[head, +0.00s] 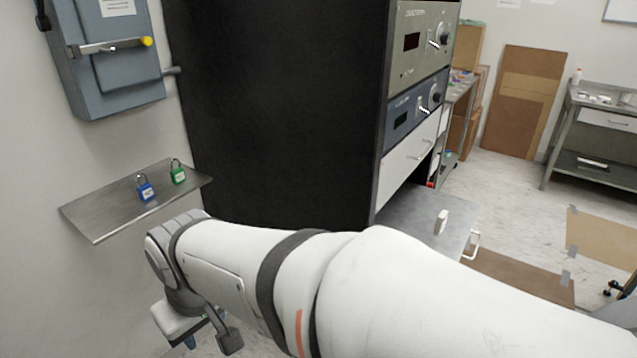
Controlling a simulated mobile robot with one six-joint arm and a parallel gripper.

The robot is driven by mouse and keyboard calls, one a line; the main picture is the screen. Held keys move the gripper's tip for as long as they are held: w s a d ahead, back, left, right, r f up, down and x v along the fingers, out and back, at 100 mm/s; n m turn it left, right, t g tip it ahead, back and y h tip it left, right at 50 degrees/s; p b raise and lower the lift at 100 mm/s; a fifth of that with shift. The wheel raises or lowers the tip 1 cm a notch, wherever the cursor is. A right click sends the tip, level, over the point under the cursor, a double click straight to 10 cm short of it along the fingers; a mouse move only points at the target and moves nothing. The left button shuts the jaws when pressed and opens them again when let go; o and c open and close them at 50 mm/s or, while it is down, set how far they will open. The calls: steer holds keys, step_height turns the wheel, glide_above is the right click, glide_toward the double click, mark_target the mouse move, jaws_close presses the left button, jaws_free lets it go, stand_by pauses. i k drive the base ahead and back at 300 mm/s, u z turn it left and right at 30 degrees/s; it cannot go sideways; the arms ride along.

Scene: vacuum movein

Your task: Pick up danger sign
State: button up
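I cannot make out a danger sign in the head view. A blue padlock (145,190) and a green padlock (178,174) stand upright on a metal wall shelf (100,222) at the left. My white arm crosses the lower part of the picture from the right and bends down below the shelf. The wrist end of my arm, by my gripper (207,338), shows at the bottom left, lower than the shelf. The fingers are not clear there, so I cannot tell whether they are open or hold anything.
A grey switch box (110,62) with a yellow-tipped handle hangs above the shelf. A tall black cabinet (280,110) with instrument panels stands in the middle. A steel workbench (590,130) and leaning brown boards (522,100) are at the back right. Pale floor is open there.

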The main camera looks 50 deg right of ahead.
mark_target(441, 220)
steer(key=z, duration=2.75)
steer(key=i, duration=0.85)
steer(key=u, duration=0.35)
